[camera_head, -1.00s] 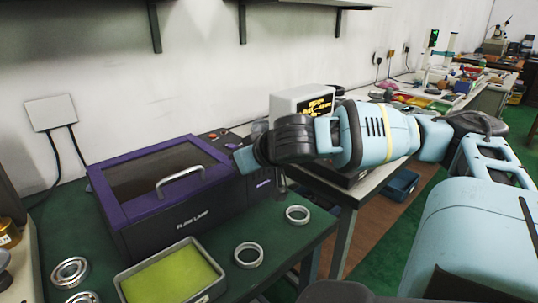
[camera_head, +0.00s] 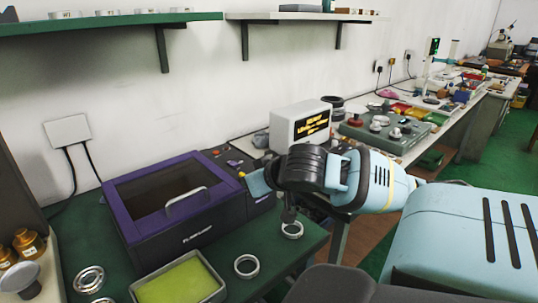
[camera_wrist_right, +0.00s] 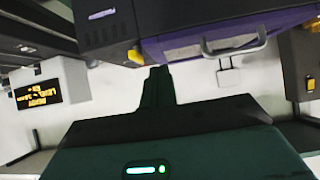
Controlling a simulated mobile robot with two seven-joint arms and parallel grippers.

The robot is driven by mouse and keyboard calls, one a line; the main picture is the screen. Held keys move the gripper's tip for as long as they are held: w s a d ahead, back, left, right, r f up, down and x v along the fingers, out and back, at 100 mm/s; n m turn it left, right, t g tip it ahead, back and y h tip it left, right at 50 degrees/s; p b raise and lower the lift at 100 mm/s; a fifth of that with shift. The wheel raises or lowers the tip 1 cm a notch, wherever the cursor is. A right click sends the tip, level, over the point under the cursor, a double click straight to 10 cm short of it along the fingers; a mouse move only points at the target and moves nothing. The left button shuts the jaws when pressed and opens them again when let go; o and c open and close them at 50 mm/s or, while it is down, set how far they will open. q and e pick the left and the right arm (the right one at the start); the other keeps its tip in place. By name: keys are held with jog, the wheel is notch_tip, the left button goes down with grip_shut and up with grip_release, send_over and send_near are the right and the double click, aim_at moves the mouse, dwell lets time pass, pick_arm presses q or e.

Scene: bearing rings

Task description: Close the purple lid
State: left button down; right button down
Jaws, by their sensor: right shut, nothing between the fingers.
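The purple lid (camera_head: 124,216) lies flat on a dark box at the back left of the green table, and looks down on it. It has a dark window and a silver handle (camera_head: 187,202) at its front. The lid (camera_wrist_right: 188,46) and its handle (camera_wrist_right: 233,47) also show at the top of the right wrist view, which is upside down. My right gripper (camera_head: 288,212) points down beside the box's right end, apart from the lid. In the wrist view its fingers (camera_wrist_right: 158,78) are together and empty. My left gripper is out of view.
Several metal rings, such as one at the front (camera_head: 246,266) and one near the gripper (camera_head: 292,230), lie on the table. A tray with a yellow-green floor (camera_head: 216,291) stands before the box. A white display unit (camera_head: 285,128) stands behind my right arm. Shelves hang above.

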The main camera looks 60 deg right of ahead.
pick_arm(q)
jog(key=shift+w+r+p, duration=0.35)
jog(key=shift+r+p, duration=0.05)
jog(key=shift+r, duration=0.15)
pick_arm(e)
jog(key=shift+s+a+r, duration=0.2)
jog(key=shift+s+r, duration=0.05)
jog(key=shift+s, duration=0.65)
jog(key=shift+s+a+r, duration=0.2)
jog(key=shift+s+a, duration=0.05)
jog(key=shift+s, duration=0.65)
jog(key=shift+s+a+r, duration=0.2)
jog(key=shift+s+r, duration=0.05)
jog(key=shift+s, duration=0.65)
jog(key=shift+f, duration=0.1)
